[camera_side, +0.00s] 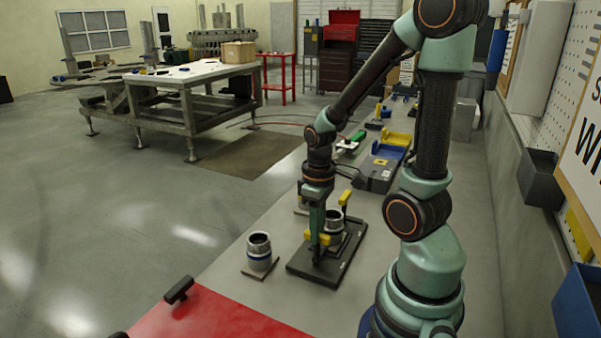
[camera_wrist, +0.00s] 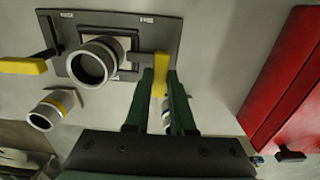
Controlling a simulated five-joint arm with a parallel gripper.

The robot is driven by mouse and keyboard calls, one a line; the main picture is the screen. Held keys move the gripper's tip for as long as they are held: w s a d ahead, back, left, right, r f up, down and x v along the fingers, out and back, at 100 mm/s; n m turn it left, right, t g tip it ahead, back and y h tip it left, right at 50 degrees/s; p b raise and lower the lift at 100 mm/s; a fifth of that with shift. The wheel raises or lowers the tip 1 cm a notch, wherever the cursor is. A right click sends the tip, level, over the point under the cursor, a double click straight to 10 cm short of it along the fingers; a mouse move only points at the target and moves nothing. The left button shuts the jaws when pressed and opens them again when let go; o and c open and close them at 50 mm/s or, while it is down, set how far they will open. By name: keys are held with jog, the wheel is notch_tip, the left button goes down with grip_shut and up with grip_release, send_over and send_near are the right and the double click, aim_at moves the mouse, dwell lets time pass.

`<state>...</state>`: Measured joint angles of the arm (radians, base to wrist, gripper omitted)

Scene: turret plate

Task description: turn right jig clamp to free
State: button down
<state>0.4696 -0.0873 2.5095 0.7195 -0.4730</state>
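A dark jig plate (camera_side: 335,268) lies on the bench with a grey cylinder (camera_side: 333,222) standing in its middle. The plate (camera_wrist: 150,32) and cylinder (camera_wrist: 93,63) also show in the wrist view. The clamp at the plate's right in the wrist view has a yellow handle (camera_wrist: 159,80); it is the near one (camera_side: 321,239) in the side view. My gripper (camera_wrist: 160,80) is down at this handle, one green finger on each side. Whether the fingers press on it cannot be told. The opposite clamp's yellow handle (camera_wrist: 22,65) points outward from the plate and stands clear.
A cylinder with a blue band (camera_side: 259,251) stands on a small base left of the plate. A red area (camera_side: 225,316) covers the near bench end. A grey box (camera_side: 377,173) stands beyond the plate.

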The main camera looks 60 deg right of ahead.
jog(key=shift+m, duration=0.3)
jog(key=m, duration=0.3)
jog(key=shift+m, duration=0.3)
jog(key=m, duration=1.3)
jog(key=shift+m, duration=0.3)
dwell(0.3)
jog(key=c, duration=0.8)
grip_release()
jog(key=shift+o, duration=0.2)
